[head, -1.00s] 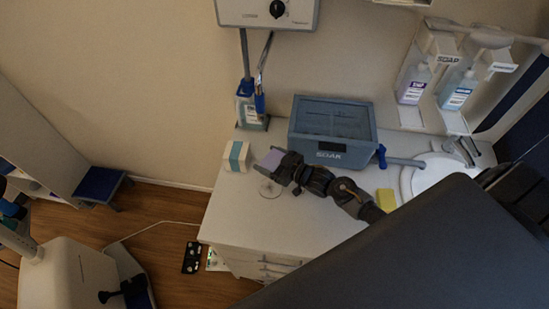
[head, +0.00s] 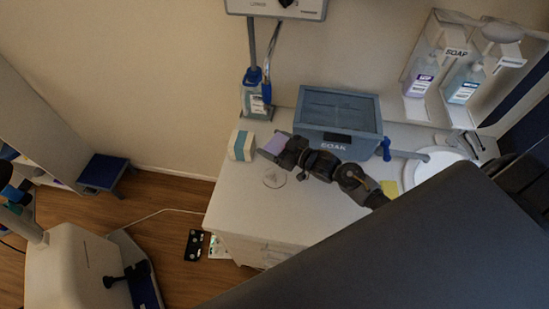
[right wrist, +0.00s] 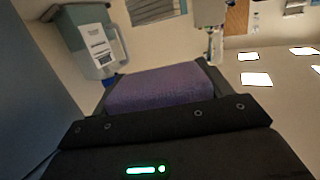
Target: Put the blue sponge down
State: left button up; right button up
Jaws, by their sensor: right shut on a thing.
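My right gripper (head: 271,150) is shut on a bluish-purple sponge (head: 276,142), the blue sponge of the task. It holds it over the white counter (head: 240,205), near the front left of the SOAK tub. In the right wrist view the sponge (right wrist: 160,88) sits between the dark fingers and looks purple. I cannot tell whether its underside touches the counter. A faint round outline (head: 274,178) shows on the counter just in front of the gripper. My left gripper is not in view.
A grey-blue tub marked SOAK (head: 338,118) stands behind the gripper. A white and teal box (head: 241,145) is close on the left. A yellow sponge (head: 388,188) lies near the round basin (head: 430,165). The counter's front left is clear.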

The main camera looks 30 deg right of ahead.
aim_at(270, 143)
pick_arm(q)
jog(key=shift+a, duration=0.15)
pick_arm(e)
jog(key=shift+a, duration=0.15)
jog(key=shift+f, duration=0.15)
jog(key=shift+a+r, duration=0.15)
jog(key=shift+r, duration=0.1)
jog(key=r, duration=0.1)
jog(key=r+b, duration=0.1)
jog(key=r, duration=0.1)
jog(key=shift+s+a, duration=0.2)
jog(key=shift+a, duration=0.15)
jog(key=s+r+b, duration=0.1)
jog(key=b, duration=0.1)
jog(key=s+r+b, duration=0.1)
jog(key=b, duration=0.1)
jog(key=shift+s+a, duration=0.1)
jog(key=shift+a, duration=0.25)
pick_arm(q)
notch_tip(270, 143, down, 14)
jog(key=b, duration=0.9)
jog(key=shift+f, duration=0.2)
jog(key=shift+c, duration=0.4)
pick_arm(e)
jog(key=s, duration=0.6)
jog(key=shift+s+a+f, duration=0.15)
jog(key=shift+s+a, duration=0.15)
jog(key=shift+a, duration=0.1)
